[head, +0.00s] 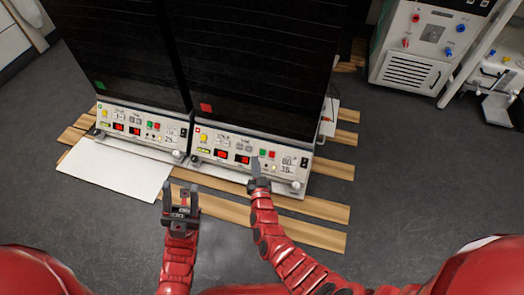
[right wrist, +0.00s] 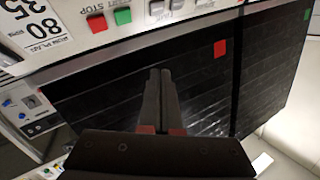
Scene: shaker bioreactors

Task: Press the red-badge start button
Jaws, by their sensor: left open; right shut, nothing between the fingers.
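The red badge (head: 206,107) is on the dark front of the right-hand shaker unit. It also shows in the right wrist view (right wrist: 220,48). On that unit's white panel (head: 217,137) sit a green button (head: 263,153) and a red button (head: 271,155). The right wrist view, upside down, shows the green button (right wrist: 123,17) and the red button (right wrist: 97,23) with STOP lettering. My right gripper (head: 256,161) is shut and empty, just below and left of the green button in the head view; contact cannot be told. My left gripper (head: 181,187) is open and empty.
The left-hand unit bears a green badge (head: 99,85) and has a similar panel (head: 128,122). A white sheet (head: 120,178) and wooden slats (head: 310,233) lie on the floor before the units. A white machine (head: 425,45) stands at the back right, with grey floor between.

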